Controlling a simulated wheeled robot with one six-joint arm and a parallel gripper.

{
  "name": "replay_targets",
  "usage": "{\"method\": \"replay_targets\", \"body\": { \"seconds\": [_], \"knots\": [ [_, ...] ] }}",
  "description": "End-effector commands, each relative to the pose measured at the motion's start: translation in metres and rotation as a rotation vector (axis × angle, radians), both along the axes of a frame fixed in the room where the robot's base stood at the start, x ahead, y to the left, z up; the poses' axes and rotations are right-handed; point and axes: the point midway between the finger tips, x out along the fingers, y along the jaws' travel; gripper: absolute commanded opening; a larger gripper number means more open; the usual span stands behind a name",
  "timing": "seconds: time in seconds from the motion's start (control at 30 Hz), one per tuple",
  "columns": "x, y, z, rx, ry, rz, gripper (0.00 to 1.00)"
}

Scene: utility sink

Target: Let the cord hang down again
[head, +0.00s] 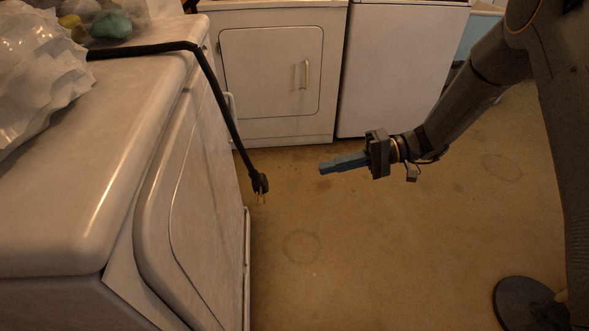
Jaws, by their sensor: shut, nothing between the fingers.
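A black cord (222,104) lies across the top of the white machine at the left and bends over its edge. Its free end hangs down beside the machine's front, with a plug (260,184) whose metal prongs point downward. The plug is above the floor in the picture and looks clear of everything. My gripper (321,168) is shut and empty. Its blue fingers point left toward the plug, with a gap between them. The far end of the cord is hidden behind the plastic bag.
The near white machine (110,190) fills the left side. A clear plastic bag (38,65) and bagged coloured lumps (110,24) lie on its top. A white dryer (270,75) and another white appliance (400,70) stand at the back. The brown floor (370,250) is open.

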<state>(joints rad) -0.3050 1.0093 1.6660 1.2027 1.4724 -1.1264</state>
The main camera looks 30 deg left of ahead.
Motion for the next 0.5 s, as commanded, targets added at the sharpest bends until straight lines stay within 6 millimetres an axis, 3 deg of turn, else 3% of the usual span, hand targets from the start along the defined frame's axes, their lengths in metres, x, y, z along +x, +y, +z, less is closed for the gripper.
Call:
{"method": "replay_targets", "body": {
  "seconds": [0.5],
  "knots": [
    [-0.051, 0.073, -0.022, 0.0, 0.005, 0.003, 0.0]
  ]
}}
